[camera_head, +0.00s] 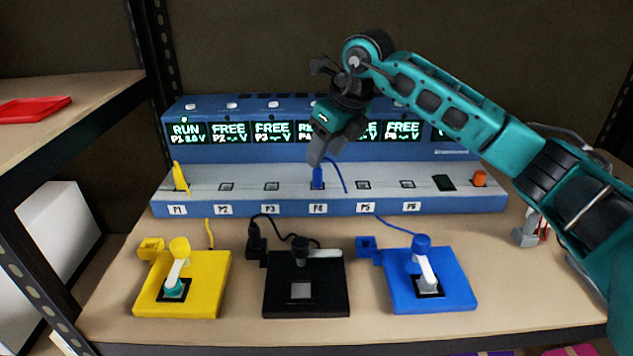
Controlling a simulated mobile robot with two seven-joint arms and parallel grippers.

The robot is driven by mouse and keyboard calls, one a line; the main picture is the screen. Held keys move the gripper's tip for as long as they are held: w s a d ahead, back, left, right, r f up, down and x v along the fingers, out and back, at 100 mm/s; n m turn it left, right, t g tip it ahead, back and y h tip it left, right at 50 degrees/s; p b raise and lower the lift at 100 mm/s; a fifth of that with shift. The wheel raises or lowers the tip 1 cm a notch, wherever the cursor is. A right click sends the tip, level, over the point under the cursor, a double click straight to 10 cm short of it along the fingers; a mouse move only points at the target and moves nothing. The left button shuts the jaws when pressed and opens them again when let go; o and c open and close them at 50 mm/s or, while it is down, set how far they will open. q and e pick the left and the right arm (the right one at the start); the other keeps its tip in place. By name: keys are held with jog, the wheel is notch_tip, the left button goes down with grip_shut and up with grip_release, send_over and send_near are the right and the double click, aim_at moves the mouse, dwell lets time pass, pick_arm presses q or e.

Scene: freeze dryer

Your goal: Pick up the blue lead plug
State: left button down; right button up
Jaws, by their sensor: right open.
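The blue lead plug (317,178) stands upright in port P4 of the blue bench unit (275,207). A blue cable (340,174) curves up and to its right. My right gripper (318,160) points down just above the plug, with its fingertips close to the plug's top. It is open; whether the fingers reach around the plug or touch it I cannot tell. The gripper body hides part of the unit's displays behind it. My left gripper is not in view.
A yellow plug (180,178) stands in port P1. Yellow (208,300), black (330,300) and blue (455,292) pads with levers lie in front, the black plug (255,240) beside the black pad. A shelf (85,90) with a red tray (35,108) is at left.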

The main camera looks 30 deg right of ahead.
aim_at(318, 181)
jog(key=b+x, duration=0.1)
jog(key=x, duration=0.5)
jog(key=shift+a, duration=0.1)
grip_shut()
dwell(0.3)
